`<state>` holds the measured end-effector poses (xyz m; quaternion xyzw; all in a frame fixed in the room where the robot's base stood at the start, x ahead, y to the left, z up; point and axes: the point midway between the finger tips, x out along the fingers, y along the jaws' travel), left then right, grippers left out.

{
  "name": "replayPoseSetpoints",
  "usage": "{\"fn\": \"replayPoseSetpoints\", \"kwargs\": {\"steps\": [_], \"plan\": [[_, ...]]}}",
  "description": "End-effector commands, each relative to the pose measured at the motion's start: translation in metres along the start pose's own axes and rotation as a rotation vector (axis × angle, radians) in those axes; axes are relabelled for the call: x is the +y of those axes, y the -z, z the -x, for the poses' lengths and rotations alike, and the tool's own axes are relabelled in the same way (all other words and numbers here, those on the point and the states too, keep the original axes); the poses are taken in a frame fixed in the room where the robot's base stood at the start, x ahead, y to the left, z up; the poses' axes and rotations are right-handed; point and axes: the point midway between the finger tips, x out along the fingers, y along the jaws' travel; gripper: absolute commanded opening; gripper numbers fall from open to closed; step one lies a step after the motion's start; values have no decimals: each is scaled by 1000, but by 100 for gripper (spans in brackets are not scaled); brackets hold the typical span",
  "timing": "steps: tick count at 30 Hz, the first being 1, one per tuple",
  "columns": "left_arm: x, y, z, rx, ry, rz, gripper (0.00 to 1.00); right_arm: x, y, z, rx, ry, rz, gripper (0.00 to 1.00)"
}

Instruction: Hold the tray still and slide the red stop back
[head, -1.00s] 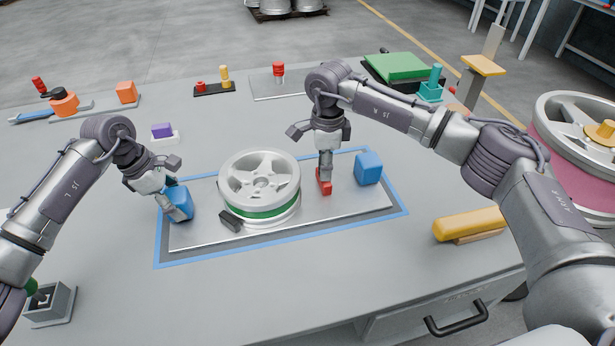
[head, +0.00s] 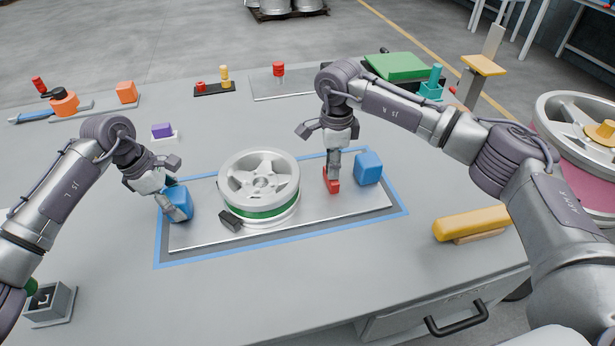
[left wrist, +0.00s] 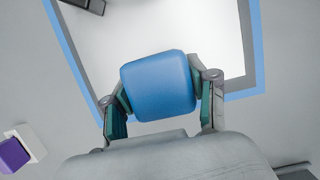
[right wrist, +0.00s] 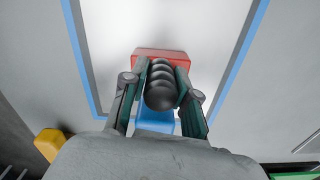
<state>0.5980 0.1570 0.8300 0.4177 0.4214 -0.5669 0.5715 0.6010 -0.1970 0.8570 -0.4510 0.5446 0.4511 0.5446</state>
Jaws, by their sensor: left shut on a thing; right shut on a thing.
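The silver tray (head: 275,229) lies inside a blue-taped outline on the table. A wheel (head: 259,187) with a green band stands on it, with a black block (head: 231,219) at its lower left. My left gripper (head: 177,205) is shut on the blue block (head: 183,200) at the tray's left end; the left wrist view shows the block (left wrist: 158,86) between the fingers. My right gripper (head: 333,170) is shut on the dark ribbed grip (right wrist: 160,88) of the red stop (head: 332,182), right of the wheel and apart from it. The red stop's base (right wrist: 160,54) also shows in the right wrist view.
A second blue block (head: 368,169) stands on the tray just right of the red stop. A yellow bar (head: 473,222) lies at the table's right front. Several small coloured parts stand along the back. The table in front of the tray is clear.

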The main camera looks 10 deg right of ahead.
Motion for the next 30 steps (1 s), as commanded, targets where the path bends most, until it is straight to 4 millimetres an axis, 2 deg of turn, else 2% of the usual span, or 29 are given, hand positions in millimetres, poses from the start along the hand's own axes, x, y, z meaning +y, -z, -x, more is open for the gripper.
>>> {"fn": "replayPoseSetpoints", "kwargs": {"steps": [1, 5, 16, 20, 30], "plan": [[1, 6, 2, 11, -2, 6, 0, -1, 4, -2, 10, 0, -8, 34], [1, 5, 2, 10, -2, 6, 0, -1, 3, -1, 7, 0, -5, 54], [0, 1, 0, 2, -1, 3, 0, -1, 0, 5, 2, 1, -1, 54], [0, 0, 0, -1, -1, 2, 0, -1, 0, 24, 1, 3, 0, 54], [0, -2, -1, -4, 0, -1, 0, -1, 0, 94, 2, 2, -1, 54]]}}
